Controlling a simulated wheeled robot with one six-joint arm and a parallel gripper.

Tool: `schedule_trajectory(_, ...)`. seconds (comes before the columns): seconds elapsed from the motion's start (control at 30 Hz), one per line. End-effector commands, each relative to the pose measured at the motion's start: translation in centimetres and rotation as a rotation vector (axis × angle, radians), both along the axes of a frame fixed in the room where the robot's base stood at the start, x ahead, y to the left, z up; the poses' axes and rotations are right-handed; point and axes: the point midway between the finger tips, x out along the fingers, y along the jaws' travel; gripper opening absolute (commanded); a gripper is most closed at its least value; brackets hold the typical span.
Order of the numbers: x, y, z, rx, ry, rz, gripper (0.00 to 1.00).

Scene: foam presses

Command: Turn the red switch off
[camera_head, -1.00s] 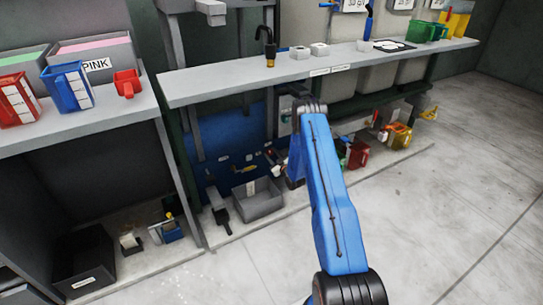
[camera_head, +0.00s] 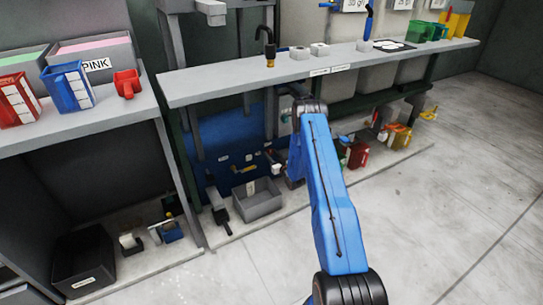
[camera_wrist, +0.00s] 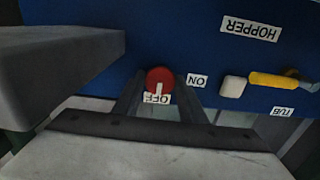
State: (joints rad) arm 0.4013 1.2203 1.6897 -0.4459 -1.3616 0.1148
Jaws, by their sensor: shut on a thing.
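The red switch (camera_wrist: 161,74), a round knob with a white mark, sits on a blue panel (camera_wrist: 150,32) in the wrist view. Its white mark points at the OFF label (camera_wrist: 157,99); the ON label (camera_wrist: 197,81) is to the right. My gripper (camera_wrist: 160,86) has one dark finger on each side of the knob and is shut on it. The wrist view is upside down, as the labels show. In the head view the blue panel (camera_head: 226,133) is under the long shelf, and my arm hides the switch.
A grey block (camera_wrist: 65,65) stands close on the left in the wrist view. A yellow handle (camera_wrist: 272,80) and a white knob (camera_wrist: 233,86) are to the right, by the TUB label (camera_wrist: 283,112). A grey bin (camera_head: 258,206) stands below the panel.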

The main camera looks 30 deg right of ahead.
Motion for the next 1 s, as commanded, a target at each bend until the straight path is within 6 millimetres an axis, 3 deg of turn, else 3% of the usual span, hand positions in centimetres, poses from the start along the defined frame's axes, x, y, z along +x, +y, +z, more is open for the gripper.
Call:
schedule_trajectory(0.17, -0.2, 0.0, -0.3, 0.001, 0.004, -0.001, 0.15)
schedule_trajectory(0.2, -0.2, 0.0, -0.3, 0.001, 0.004, -0.001, 0.44)
schedule_trajectory(0.27, -0.1, 0.0, -0.2, 0.001, 0.004, -0.001, 0.55)
schedule_trajectory(0.67, -0.6, -0.1, -0.1, 0.000, 0.002, -0.001, 0.55)
schedule_trajectory(1.0, -6.4, -0.3, -0.1, 0.002, 0.004, -0.002, 0.55)
